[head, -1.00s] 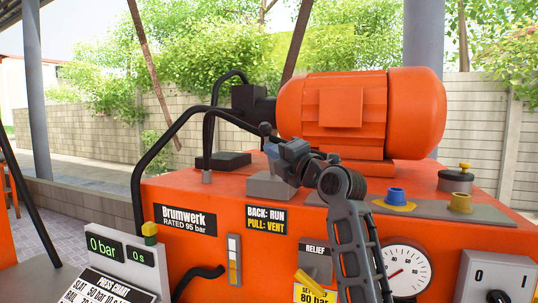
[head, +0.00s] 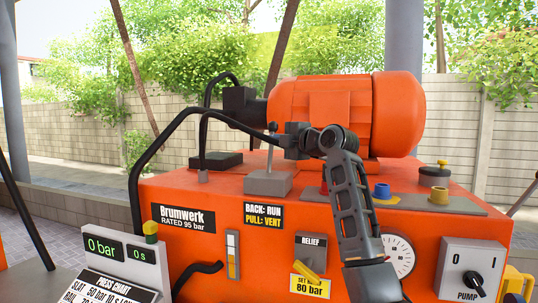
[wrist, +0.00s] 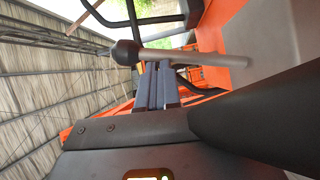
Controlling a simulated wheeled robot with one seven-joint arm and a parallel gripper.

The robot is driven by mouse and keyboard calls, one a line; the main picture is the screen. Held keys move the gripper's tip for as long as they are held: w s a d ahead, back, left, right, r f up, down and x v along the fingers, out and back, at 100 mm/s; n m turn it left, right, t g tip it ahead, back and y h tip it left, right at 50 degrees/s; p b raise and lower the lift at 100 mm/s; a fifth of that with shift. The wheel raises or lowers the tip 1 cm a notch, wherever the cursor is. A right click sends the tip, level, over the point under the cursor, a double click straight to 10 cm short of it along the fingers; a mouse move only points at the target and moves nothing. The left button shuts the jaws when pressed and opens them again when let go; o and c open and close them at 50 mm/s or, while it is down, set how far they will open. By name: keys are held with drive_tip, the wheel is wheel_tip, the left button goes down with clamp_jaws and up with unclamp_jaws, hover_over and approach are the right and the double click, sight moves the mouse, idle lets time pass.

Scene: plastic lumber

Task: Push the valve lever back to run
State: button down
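The valve lever (head: 270,156) is a thin grey rod with a dark ball knob, standing nearly upright from a grey block (head: 266,184) on top of the orange power unit. The label "BACK: RUN, PULL: VENT" (head: 263,215) is below the block. My gripper (head: 284,142) is just right of the lever's upper part. In the wrist view, the lever (wrist: 195,56) crosses the picture beside the tips of my gripper (wrist: 156,68), with its knob at left. The fingers look shut together, with nothing between them. I cannot tell whether they touch the lever.
The orange motor (head: 346,118) stands behind my gripper. A black hose (head: 150,160) arches left of the lever. The display (head: 103,249) reads 0 bar.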

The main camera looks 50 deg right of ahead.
drive_tip(key=shift+w+d+r+m+g, duration=0.1)
drive_tip(key=shift+w+d+m+g, duration=0.2)
drive_tip(key=shift+d+m, duration=0.25)
drive_tip(key=shift+s+d, duration=0.1)
idle(0.3)
